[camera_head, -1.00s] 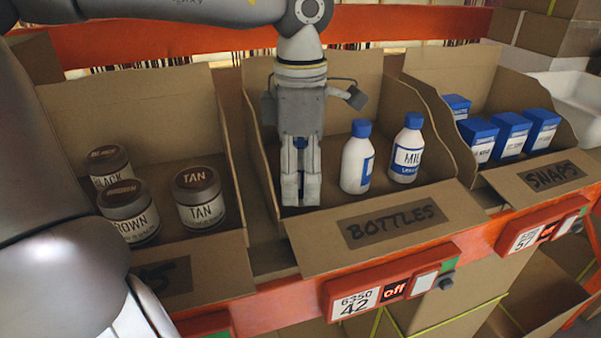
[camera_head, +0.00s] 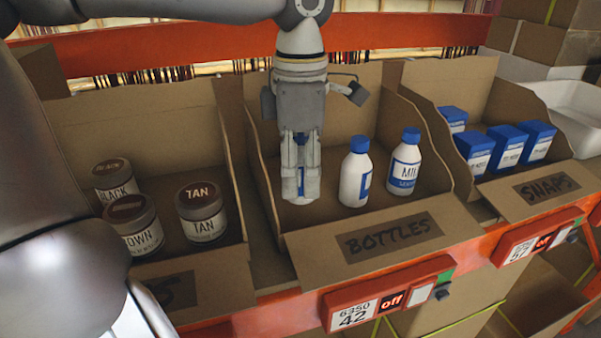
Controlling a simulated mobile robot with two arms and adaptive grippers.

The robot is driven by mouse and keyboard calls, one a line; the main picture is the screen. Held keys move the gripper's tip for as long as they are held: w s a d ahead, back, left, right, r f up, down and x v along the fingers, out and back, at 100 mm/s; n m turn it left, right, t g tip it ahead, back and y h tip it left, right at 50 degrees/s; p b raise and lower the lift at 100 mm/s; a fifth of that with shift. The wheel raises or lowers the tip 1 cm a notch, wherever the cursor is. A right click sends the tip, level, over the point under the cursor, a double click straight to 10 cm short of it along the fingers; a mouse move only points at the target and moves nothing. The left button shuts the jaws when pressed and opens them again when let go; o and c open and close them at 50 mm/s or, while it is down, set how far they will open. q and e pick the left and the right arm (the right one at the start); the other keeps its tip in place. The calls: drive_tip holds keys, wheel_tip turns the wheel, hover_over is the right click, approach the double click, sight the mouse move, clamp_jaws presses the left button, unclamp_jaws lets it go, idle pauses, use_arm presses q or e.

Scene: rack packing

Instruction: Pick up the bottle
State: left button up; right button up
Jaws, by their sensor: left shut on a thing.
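My left gripper (camera_head: 301,188) points down inside the left part of the cardboard bin marked BOTTLES (camera_head: 392,236). It is shut on a bottle (camera_head: 301,172), which is mostly hidden behind the fingers; only bits of blue and white show between them. Two other white bottles with blue caps stand upright in the same bin, to the right of the gripper and apart from it: one nearer (camera_head: 354,183) and one with a readable label (camera_head: 404,175). My right gripper is not in view.
The left bin (camera_head: 215,285) holds jars marked BLACK, BROWN and TAN (camera_head: 203,219). The right bin marked SNAPS (camera_head: 545,190) holds several blue-and-white boxes (camera_head: 508,148). An orange rail (camera_head: 420,40) runs behind the bins.

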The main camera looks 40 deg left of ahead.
use_arm(q)
drive_tip(key=s+d+r+p, duration=0.3)
drive_tip(key=s+d+r, duration=0.1)
drive_tip(key=s+r, duration=0.6)
drive_tip(key=s, duration=0.3)
drive_tip(key=shift+s+d, duration=0.15)
drive_tip(key=shift+d, duration=0.2)
